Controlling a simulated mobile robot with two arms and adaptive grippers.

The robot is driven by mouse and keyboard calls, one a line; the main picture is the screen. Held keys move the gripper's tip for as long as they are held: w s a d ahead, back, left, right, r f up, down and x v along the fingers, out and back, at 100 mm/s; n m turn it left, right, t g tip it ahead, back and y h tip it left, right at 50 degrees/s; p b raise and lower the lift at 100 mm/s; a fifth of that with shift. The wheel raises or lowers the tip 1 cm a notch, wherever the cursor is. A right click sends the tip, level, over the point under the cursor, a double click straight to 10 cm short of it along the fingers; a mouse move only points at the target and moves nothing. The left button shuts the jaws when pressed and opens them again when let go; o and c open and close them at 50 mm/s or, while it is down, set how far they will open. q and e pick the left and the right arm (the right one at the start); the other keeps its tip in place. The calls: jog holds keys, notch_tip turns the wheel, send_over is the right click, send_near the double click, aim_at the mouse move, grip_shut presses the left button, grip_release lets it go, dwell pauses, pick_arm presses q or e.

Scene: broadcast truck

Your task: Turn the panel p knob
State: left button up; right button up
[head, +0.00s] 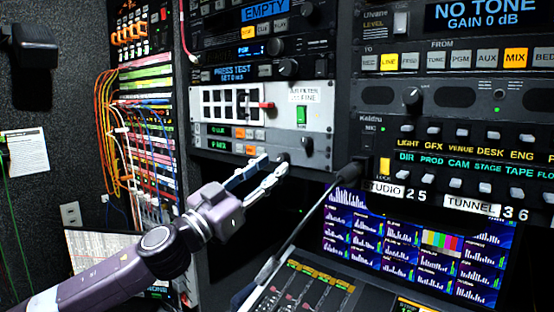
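In the head view, two narrow dark panels with small green displays and orange buttons sit below a white switch panel. The lower one (217,146) has a display that seems to begin with P; its lettering is too small to read surely. A dark round knob (305,145) shows at the right end of these panels, and another dark knob-like part (283,157) is just beyond my fingertips. My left gripper (277,163) is open, its two fingers apart and pointing at the rack. Whether they touch the knob-like part I cannot tell. My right gripper is not in view.
A gooseneck microphone (308,222) slants up just right of my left gripper. A patch bay with many coloured cables (140,130) stands left. An intercom panel (460,150) fills the right.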

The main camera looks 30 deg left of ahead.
aim_at(284, 156)
pick_arm(q)
jog(key=shift+w+r+p, duration=0.25)
jog(key=shift+r+p, duration=0.05)
jog(key=shift+r, duration=0.15)
jog(key=shift+w+r+p, duration=0.1)
jog(key=shift+w+p, duration=0.1)
jog(key=shift+p, duration=0.1)
jog(key=shift+w, duration=0.25)
jog(key=shift+w+d+r+p, duration=0.1)
jog(key=shift+w+p, duration=0.35)
jog(key=shift+p, duration=0.05)
jog(key=shift+w+d, duration=0.1)
jog(key=shift+w, duration=0.05)
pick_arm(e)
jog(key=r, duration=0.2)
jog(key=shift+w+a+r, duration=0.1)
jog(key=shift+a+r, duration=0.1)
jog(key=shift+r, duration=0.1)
pick_arm(q)
jog(key=c, duration=0.8)
grip_shut()
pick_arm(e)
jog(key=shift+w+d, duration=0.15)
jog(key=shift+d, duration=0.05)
